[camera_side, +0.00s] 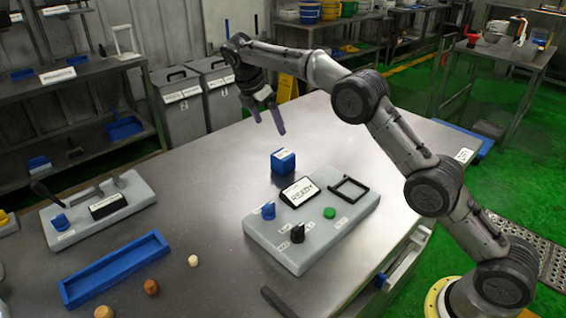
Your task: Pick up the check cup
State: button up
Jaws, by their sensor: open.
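A small blue block-shaped object (283,161) with a white label stands upright on the metal table (200,185), behind the grey control panel. It may be the check cup, but I cannot read its label. My gripper (269,126) is open and empty, with its fingers pointing down. In the picture it is above and slightly left of the blue object, apart from it. I cannot tell the exact height of the fingertips over the table.
The grey panel (325,236) has a READY display, a blue knob (268,210), a black knob (297,233), a green button (329,212) and a black square frame (349,189). Left are a blue tray (115,266), small pegs (151,287) and another panel (140,190).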

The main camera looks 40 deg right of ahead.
send_near(282, 154)
jog(key=x, duration=0.5)
jog(key=shift+w+f, duration=0.2)
jog(key=shift+w, duration=0.05)
jog(key=shift+s+x, duration=0.15)
jog(key=shift+x, duration=1.2)
jog(key=shift+s+x, duration=0.15)
jog(key=shift+x, duration=1.25)
jog(key=shift+r, duration=0.15)
jog(key=c, duration=1.5)
